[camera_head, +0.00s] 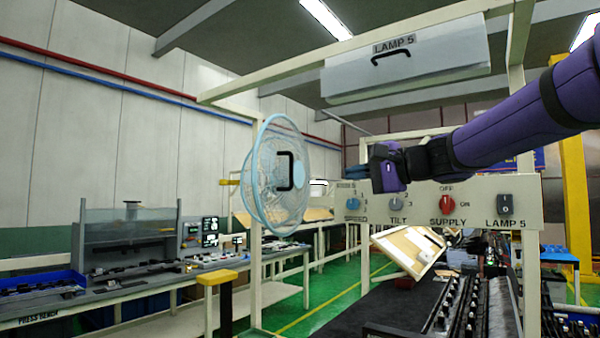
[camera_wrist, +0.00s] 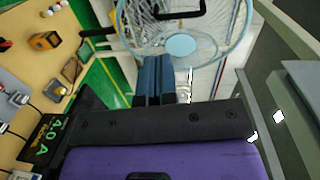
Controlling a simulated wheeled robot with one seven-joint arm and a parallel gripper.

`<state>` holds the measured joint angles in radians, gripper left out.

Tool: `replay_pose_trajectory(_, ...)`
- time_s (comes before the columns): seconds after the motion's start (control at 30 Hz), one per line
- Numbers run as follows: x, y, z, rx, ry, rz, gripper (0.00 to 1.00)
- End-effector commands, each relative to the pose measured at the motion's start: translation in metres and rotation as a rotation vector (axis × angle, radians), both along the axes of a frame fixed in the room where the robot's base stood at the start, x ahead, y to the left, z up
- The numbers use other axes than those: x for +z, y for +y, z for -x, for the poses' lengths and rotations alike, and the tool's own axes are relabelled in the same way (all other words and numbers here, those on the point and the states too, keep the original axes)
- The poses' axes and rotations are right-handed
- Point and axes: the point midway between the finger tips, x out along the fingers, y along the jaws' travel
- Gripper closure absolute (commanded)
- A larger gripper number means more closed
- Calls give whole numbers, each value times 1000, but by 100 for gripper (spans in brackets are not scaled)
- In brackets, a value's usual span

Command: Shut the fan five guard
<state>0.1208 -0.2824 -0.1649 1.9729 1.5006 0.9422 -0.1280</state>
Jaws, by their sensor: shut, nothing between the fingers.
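The fan's wire guard (camera_head: 262,205) is a pale blue round cage at the centre left of the head view. It has a black bracket handle (camera_head: 291,171) on its face, and a light blue hub disc shows beside it. I cannot tell how wide the guard stands open. My gripper (camera_head: 376,170) is shut and empty, to the right of the guard and apart from it, in front of the control panel. In the wrist view the shut blue fingers (camera_wrist: 153,72) point toward the guard (camera_wrist: 135,30), with its handle (camera_wrist: 188,14) at the top and the hub (camera_wrist: 180,45) beyond the fingertips.
A control panel (camera_head: 430,211) with speed, tilt and supply knobs and a lamp switch runs behind and below my gripper. A white lamp 5 cover (camera_head: 410,70) hangs from the frame above. A post with a yellow top (camera_head: 217,277) stands left of the fan.

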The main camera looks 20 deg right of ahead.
Motion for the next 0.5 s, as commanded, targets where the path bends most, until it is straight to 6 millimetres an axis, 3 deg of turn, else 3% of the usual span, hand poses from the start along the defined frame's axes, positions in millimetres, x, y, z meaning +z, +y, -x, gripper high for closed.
replay_pose_trajectory(0.2,18,-11,-17,-29,-35,-80,100)
replay_pose_trajectory(0.5,17,14,-48,-25,-33,-80,100)
